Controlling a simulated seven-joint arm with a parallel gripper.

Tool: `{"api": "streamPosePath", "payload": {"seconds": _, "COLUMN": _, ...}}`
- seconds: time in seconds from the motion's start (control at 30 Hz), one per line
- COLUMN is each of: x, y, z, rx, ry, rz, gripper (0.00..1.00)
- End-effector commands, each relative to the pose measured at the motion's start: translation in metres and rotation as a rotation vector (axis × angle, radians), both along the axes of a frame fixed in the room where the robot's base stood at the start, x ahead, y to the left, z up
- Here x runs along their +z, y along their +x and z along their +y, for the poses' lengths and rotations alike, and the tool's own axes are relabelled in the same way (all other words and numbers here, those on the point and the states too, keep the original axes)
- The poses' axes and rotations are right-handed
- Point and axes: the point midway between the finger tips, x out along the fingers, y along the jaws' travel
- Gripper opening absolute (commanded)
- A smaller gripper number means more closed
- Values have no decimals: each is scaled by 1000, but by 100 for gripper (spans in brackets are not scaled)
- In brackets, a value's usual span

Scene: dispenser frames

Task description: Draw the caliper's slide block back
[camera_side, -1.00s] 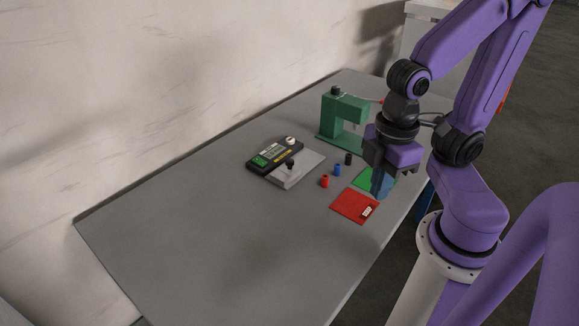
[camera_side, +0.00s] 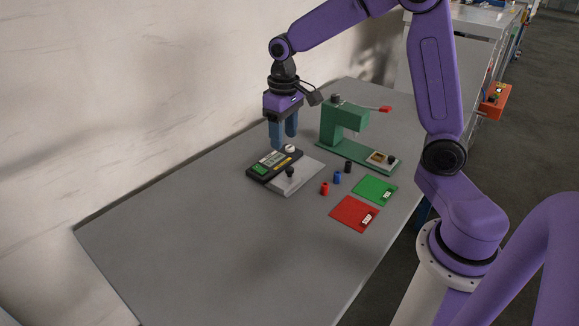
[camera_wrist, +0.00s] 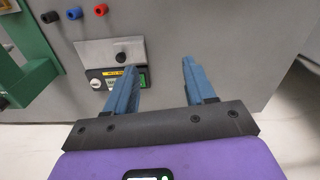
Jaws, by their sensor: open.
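The caliper is a black body (camera_side: 262,171) with a green display, a yellow label and a white knob (camera_side: 290,149). A flat grey plate (camera_side: 300,178) with a black knob (camera_side: 290,171) adjoins its front side; I cannot tell which part is the slide block. My gripper (camera_side: 284,142) is open and empty, pointing down above the far end of the caliper. In the wrist view, the grey plate (camera_wrist: 92,50), black knob (camera_wrist: 121,57) and white knob (camera_wrist: 97,84) lie left of the gap between my fingers (camera_wrist: 160,64). The left finger partly hides the caliper body.
A green press (camera_side: 338,122) with a red-tipped lever stands right of the caliper. Red (camera_side: 325,188), blue (camera_side: 337,177) and black (camera_side: 348,166) small cylinders stand between caliper and the green (camera_side: 371,190) and red (camera_side: 350,212) mats. The table's left part (camera_side: 190,220) is clear.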

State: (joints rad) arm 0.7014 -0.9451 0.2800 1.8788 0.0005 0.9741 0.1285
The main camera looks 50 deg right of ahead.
Motion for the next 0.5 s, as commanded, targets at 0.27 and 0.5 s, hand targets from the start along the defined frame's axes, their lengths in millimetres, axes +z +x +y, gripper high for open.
{"api": "streamPosePath", "payload": {"seconds": 0.27, "x": -20, "y": 61, "z": -83, "rx": -295, "ry": -1, "rz": 8, "gripper": 54}}
{"api": "streamPosePath", "payload": {"seconds": 0.5, "x": -29, "y": 73, "z": -110, "rx": -378, "ry": -1, "rz": 10, "gripper": 54}}
